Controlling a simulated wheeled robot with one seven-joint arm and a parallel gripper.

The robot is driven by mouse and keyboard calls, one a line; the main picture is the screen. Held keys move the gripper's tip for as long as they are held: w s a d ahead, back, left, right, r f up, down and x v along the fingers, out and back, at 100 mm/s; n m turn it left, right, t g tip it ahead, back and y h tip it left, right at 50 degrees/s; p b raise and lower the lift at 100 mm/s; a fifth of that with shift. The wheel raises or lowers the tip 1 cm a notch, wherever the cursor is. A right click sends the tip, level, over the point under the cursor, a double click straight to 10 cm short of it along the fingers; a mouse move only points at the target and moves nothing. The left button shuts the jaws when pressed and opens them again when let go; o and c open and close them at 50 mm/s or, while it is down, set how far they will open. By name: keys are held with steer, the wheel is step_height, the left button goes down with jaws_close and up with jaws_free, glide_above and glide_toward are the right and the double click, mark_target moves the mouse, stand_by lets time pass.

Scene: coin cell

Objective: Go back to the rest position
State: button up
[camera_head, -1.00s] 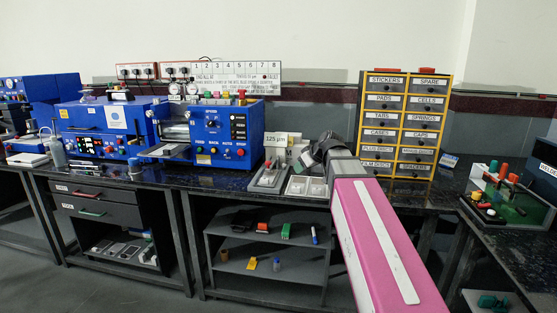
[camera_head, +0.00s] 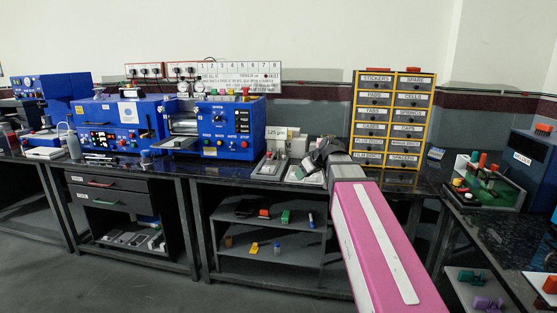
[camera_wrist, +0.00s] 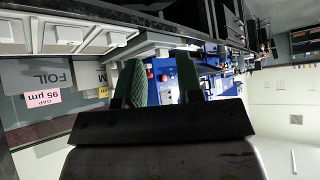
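My arm, pink with a dark wrist, reaches toward the bench in the head view. My gripper (camera_wrist: 158,78) shows in the wrist view with two green-padded fingers apart and nothing between them. In the head view its fingers are not clear beside the dark wrist. The wrist is in front of the bench edge, left of the yellow drawer cabinet (camera_head: 393,121). In the wrist view, a FOIL sign (camera_wrist: 35,74) and a pink gap label (camera_wrist: 43,98) are left of the fingers. Blue machines are seen beyond and between the fingers.
The black bench (camera_head: 330,184) runs across, with blue machines (camera_head: 232,130) on its left part. Small trays (camera_head: 270,166) lie near my wrist. A green-lined bin (camera_head: 487,185) stands on the right bench, beside a blue machine (camera_head: 532,160). Floor at the left front is clear.

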steer(key=s+d+f+m+g+h, duration=0.2)
steer(key=s+f, duration=0.4)
steer(key=f, duration=0.4)
steer(key=s+d+f+m+g+h, duration=0.2)
steer(key=s+f, duration=0.5)
steer(key=f, duration=0.4)
steer(key=s+d+f+m+g+h, duration=0.2)
steer(key=s+d+f+m, duration=0.2)
steer(key=f, duration=0.7)
steer(key=shift+s+d, duration=0.6)
steer(key=shift+s, duration=0.65)
